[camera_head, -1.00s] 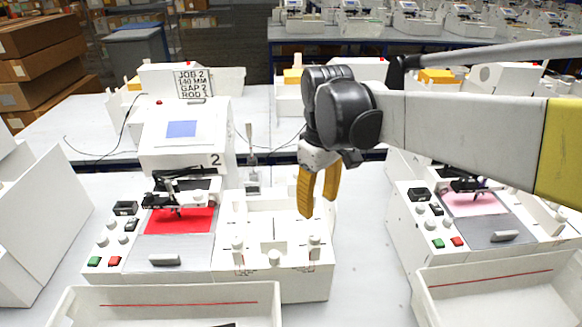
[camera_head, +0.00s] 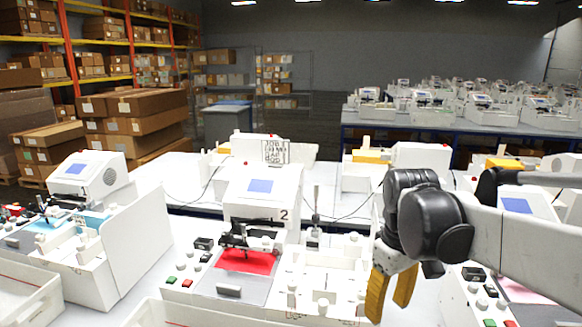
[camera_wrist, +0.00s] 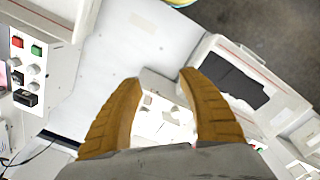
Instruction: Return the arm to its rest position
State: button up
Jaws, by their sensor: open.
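My gripper (camera_head: 390,292) has two yellow fingers that are apart, with nothing between them. In the head view it hangs at the lower right, in front of the right part of the station marked 2. In the wrist view the open fingers (camera_wrist: 160,95) point up the picture over a white bench and white machine parts. My arm enters from the right edge, with a black joint above the gripper. The plotter (camera_head: 262,200) marked 2 has a red sheet (camera_head: 246,261) on its bed.
Another plotter stands partly behind my arm at the right. A white tray (camera_head: 160,312) lies at the front. A job card (camera_head: 275,152) stands behind plotter 2. The wrist view shows a tray with black pieces (camera_wrist: 232,80).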

jog(key=s+f+m+t+b, duration=0.5)
jog(key=s+f+t, duration=0.2)
jog(key=s, duration=0.2)
jog(key=shift+s+f+m, duration=0.25)
jog(key=shift+s+m, duration=0.05)
jog(key=shift+s, duration=0.1)
